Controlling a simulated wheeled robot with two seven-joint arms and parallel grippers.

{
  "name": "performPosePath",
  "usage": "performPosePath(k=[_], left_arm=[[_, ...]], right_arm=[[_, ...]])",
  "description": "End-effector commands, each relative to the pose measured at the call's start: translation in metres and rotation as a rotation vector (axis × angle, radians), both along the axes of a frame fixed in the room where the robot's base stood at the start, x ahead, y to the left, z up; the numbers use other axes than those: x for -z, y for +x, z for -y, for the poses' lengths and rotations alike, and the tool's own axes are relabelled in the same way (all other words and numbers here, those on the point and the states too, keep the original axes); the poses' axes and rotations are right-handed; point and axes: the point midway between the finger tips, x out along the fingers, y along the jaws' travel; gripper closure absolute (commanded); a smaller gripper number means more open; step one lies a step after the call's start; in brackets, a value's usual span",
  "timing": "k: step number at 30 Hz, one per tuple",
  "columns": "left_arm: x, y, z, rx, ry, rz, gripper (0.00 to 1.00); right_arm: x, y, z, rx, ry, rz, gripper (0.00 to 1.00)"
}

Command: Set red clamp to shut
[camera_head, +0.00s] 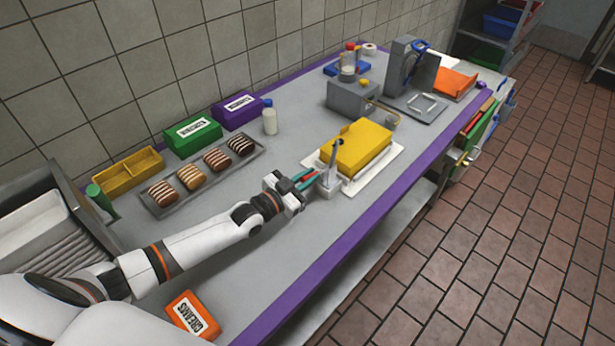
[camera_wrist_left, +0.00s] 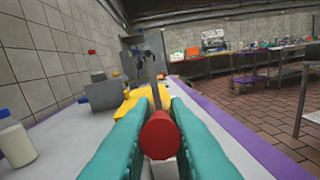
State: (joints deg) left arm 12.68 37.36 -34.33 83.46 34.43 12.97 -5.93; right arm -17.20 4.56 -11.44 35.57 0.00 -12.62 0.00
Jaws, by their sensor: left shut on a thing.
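The red clamp shows in the left wrist view as a red round-ended handle (camera_wrist_left: 160,135) between my teal fingers, with a grey upright bar (camera_wrist_left: 153,75) behind it. In the head view, the clamp's pale base (camera_head: 328,183) stands at the near left corner of a white board (camera_head: 385,165) that bears a yellow block (camera_head: 357,147). My left gripper (camera_head: 308,178) reaches in from the left and is shut on the red handle. The fingers hide part of the handle. I cannot tell how far the clamp is closed. My right gripper is not in view.
A tray (camera_head: 153,208) of several striped pastries, a green box (camera_head: 193,134), a purple box (camera_head: 237,110) and a yellow bin (camera_head: 128,173) lie along the wall side. A grey machine (camera_head: 352,97) stands farther back. An orange box (camera_head: 192,316) lies near the front. The table's purple edge (camera_head: 372,207) is close to the clamp.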

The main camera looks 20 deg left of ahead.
Motion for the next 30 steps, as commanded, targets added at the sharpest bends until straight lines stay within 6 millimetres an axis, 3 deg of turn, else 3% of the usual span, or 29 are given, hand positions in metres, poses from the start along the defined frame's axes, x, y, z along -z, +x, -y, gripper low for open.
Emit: performPosePath(k=[15, 30], left_arm=[[-0.032, 0.014, 0.004, 0.0, 0.114, -0.299, 1.0], [-0.04, 0.028, 0.009, 0.0, 0.198, -0.542, 1.0]], right_arm=[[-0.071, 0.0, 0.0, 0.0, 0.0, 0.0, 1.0], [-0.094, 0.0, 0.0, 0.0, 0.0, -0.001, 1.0]])
